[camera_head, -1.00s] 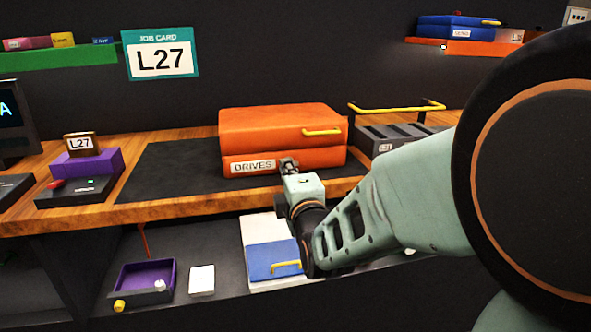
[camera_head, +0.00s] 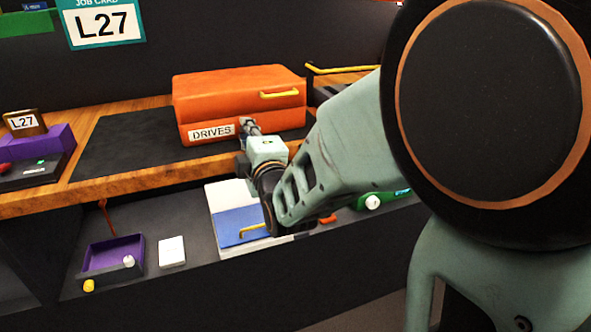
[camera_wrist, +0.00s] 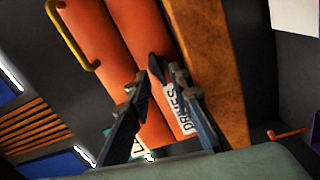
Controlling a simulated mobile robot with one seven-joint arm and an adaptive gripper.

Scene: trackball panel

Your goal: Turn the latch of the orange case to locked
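The orange case (camera_head: 235,92) lies shut on the dark mat, with a yellow handle (camera_head: 280,94) and a "DRIVES" label on its front. My gripper (camera_head: 247,127) is at the case front, just right of the label. In the wrist view the case (camera_wrist: 115,45) appears turned on its side. A small dark part, apparently the latch (camera_wrist: 157,68), shows between my spread fingertips (camera_wrist: 158,77). I see no clear finger contact with it. The latch's lock position cannot be read, and my gripper mostly hides it in the head view.
The wooden bench edge (camera_head: 120,184) runs below the case. A purple tray (camera_head: 112,255), white card (camera_head: 172,251) and blue-and-white item (camera_head: 238,222) lie on the lower shelf. A purple stand (camera_head: 50,142) is at left. The dark mat (camera_head: 115,140) is clear left of the case.

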